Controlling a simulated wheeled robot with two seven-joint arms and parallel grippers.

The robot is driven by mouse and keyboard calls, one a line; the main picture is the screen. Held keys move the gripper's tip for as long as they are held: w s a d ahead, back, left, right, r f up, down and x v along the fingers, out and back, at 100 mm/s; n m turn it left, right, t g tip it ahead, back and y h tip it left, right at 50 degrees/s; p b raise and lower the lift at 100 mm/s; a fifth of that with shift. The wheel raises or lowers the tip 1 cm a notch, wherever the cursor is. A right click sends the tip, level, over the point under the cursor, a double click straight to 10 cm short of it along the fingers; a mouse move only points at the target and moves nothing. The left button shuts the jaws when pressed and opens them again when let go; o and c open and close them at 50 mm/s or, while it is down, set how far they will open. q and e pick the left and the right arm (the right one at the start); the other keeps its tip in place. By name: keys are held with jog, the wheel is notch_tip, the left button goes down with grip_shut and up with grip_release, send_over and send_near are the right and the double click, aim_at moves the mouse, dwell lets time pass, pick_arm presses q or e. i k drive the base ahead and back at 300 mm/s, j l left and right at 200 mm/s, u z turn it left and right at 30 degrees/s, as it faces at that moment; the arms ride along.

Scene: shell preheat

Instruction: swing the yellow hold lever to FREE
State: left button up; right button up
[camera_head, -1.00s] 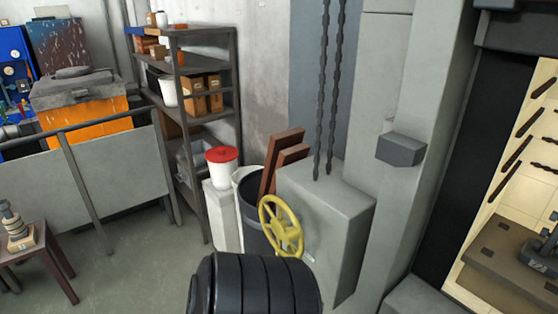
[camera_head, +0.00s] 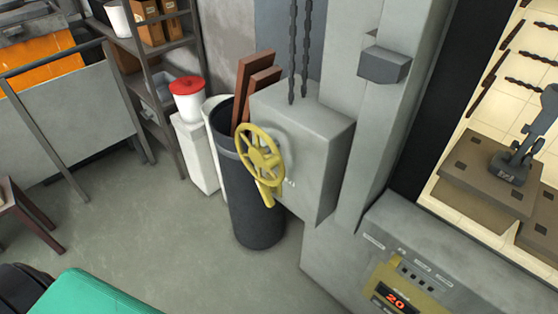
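A yellow handwheel (camera_head: 260,152) is mounted on the left face of a grey box (camera_head: 313,165) in the head view. Just below the wheel, a short yellow lever (camera_head: 266,194) hangs down, tilted slightly. Its upper end is partly behind the wheel rim. Small marks show on the box face beside the lever, but they are too small to read. Neither of my grippers shows in this view, and nothing is seen touching the wheel or the lever.
A dark bin (camera_head: 258,220) holding brown bars stands under the wheel. A control panel (camera_head: 400,290) reading 20 is at the lower right, beside the open furnace. A red-lidded white bucket (camera_head: 187,105) stands left. The floor at left centre is clear.

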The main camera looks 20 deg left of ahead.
aim_at(266, 191)
jog(key=u, duration=0.8)
